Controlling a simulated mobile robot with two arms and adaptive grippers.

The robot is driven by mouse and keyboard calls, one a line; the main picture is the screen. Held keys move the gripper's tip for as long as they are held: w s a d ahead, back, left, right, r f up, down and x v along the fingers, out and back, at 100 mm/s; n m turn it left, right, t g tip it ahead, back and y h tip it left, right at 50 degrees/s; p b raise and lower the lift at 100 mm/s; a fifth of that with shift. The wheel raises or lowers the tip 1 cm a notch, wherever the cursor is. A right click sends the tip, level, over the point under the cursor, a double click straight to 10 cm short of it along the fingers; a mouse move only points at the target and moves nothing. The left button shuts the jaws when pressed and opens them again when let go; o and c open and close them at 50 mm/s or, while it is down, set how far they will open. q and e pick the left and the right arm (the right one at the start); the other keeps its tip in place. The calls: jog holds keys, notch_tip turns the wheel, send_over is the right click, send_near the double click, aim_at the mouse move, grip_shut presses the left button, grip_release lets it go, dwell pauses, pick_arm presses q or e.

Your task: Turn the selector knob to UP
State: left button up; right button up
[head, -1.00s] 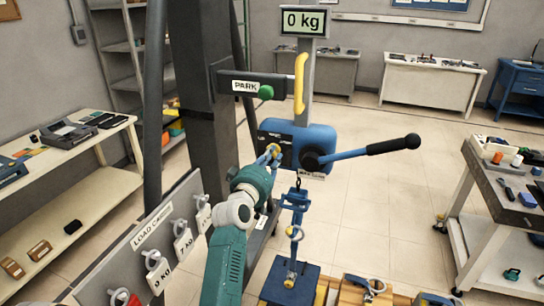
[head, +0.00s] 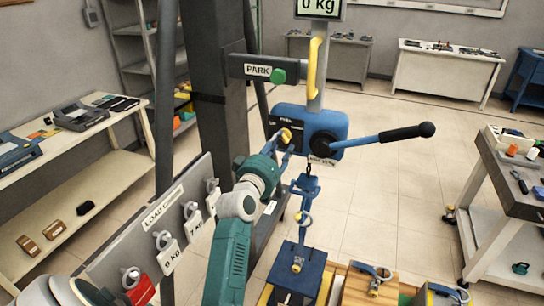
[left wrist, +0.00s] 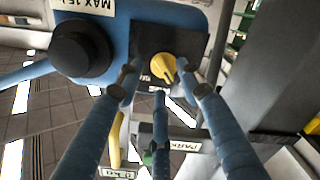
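The selector knob (head: 286,135) is small and yellow, on a dark plate on the left part of the blue hoist housing (head: 325,124). In the left wrist view the yellow knob (left wrist: 161,68) sits in front of the dark plate, with small partly hidden white lettering. My left gripper (head: 284,143) is at the knob. In the left wrist view its blue fingers (left wrist: 159,73) are spread, with the knob between their tips. I cannot tell whether they touch it. My right gripper is not in view.
A blue lever (head: 365,140) with a black grip reaches right from the housing. Above are the PARK bracket (head: 258,68) and a yellow handle (head: 314,70). A blue hook assembly (head: 304,190) hangs below. The load card board (head: 150,222) stands left of my arm.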

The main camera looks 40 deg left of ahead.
pick_arm(q)
jog(key=v, duration=0.9)
jog(key=shift+s, duration=0.25)
jog(key=shift+d+r, duration=0.1)
